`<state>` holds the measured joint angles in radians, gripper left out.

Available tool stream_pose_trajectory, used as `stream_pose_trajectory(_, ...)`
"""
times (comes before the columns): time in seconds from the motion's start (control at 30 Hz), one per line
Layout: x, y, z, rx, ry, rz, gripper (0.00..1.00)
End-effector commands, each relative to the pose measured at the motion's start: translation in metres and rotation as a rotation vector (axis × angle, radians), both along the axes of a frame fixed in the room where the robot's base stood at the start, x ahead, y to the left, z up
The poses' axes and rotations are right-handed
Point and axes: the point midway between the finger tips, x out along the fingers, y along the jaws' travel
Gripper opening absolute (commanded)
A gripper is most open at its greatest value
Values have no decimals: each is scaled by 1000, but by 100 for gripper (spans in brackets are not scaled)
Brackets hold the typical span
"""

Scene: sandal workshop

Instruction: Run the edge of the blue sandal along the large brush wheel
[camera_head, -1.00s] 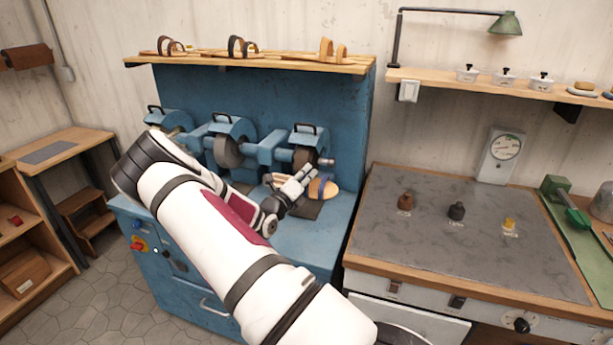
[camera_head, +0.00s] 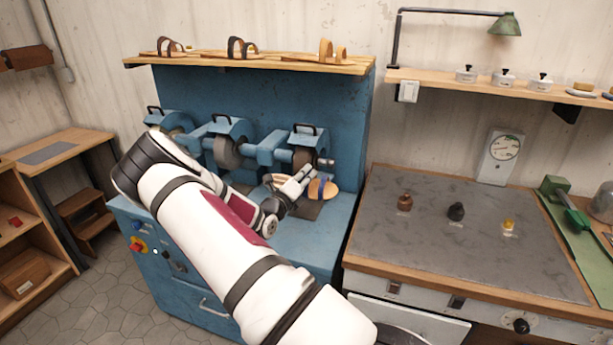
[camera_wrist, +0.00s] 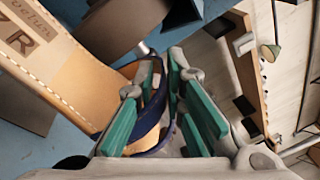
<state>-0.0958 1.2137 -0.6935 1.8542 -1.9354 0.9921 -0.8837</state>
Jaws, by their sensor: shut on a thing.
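The blue sandal (camera_head: 330,189) has a tan sole and a dark blue strap, and is just right of my gripper (camera_head: 306,177) in the head view. In the wrist view, my gripper's green-padded fingers (camera_wrist: 168,108) are shut on the sandal at its blue strap (camera_wrist: 150,122). The stitched, stamped tan sole (camera_wrist: 72,78) stretches to the left. A brown-grey wheel (camera_wrist: 120,28) shows close beyond the sole; I cannot tell whether they touch. In the head view, the blue machine carries a large grey wheel (camera_head: 228,153) and a darker wheel (camera_head: 301,158) near my gripper.
The blue machine top (camera_head: 300,238) is clear in front. A shelf with several sandals (camera_head: 240,62) is above. At right, a grey-topped bench (camera_head: 410,250) holds three small knobbed items. A step stool (camera_head: 85,210) stands at left.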

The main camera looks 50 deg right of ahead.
Motion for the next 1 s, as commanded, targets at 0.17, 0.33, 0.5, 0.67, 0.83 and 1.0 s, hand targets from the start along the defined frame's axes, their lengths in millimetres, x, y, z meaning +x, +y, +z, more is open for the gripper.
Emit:
stream_pose_trajectory(0.17,-4,-3,1,-2,0,0,0)
stream_pose_trajectory(0.33,-7,-5,1,-2,0,0,0)
stream_pose_trajectory(0.5,-11,-8,2,-2,0,0,0)
stream_pose_trajectory(0.67,-14,-10,1,-2,0,0,0)
stream_pose_trajectory(0.83,-13,-10,1,-2,-1,0,0)
stream_pose_trajectory(1.0,-13,-10,1,-2,-1,0,0)
